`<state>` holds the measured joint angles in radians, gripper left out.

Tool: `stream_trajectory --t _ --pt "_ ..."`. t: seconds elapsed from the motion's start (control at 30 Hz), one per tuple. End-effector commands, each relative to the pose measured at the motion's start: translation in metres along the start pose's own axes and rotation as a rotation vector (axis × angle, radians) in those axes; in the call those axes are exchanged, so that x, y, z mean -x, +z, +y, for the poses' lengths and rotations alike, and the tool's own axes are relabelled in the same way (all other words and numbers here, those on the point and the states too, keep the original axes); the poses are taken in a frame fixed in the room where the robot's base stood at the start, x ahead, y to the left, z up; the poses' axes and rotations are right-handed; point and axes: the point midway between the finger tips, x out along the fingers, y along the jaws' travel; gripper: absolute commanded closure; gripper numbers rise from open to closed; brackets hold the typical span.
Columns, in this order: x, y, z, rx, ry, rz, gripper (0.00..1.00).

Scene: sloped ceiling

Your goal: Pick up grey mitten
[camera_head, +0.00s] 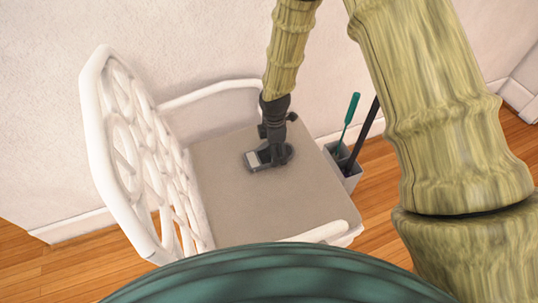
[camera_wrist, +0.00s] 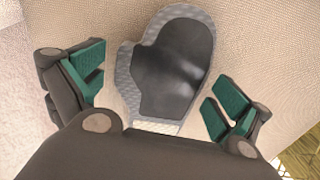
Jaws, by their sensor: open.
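The grey mitten (camera_wrist: 172,68) lies flat on the chair's beige seat (camera_head: 262,205). It has a dark grey palm and a lighter quilted edge, with a pale cuff toward my gripper. In the head view only part of the mitten (camera_head: 253,160) shows beside my gripper, which hides the rest. My gripper (camera_wrist: 152,95) is open and empty, with its green-padded fingers spread to the left and right of the mitten's cuff end. In the head view my gripper (camera_head: 274,154) is low over the seat; I cannot tell whether it touches the mitten.
The white chair has an openwork back (camera_head: 150,150) at the left and an armrest (camera_head: 212,94) along the wall side. A grey bin (camera_head: 345,172) with a green-handled tool (camera_head: 348,120) stands right of the seat. The wall (camera_head: 190,40) is close behind. The front seat is bare.

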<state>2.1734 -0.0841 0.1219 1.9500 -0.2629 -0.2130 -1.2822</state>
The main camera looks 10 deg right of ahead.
Motion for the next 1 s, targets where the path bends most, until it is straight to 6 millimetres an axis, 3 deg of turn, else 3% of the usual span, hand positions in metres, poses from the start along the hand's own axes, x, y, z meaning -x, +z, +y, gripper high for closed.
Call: stream_trajectory --t 0.27,0.47,0.8,1.0 --pt "-0.003 0.000 0.000 0.001 0.001 0.000 0.02" --pt "-0.003 0.000 0.000 0.000 0.000 0.000 0.38" --pt "-0.001 0.000 0.000 0.000 0.000 0.000 0.38" --pt "0.016 0.000 0.000 0.001 0.001 0.000 0.38"
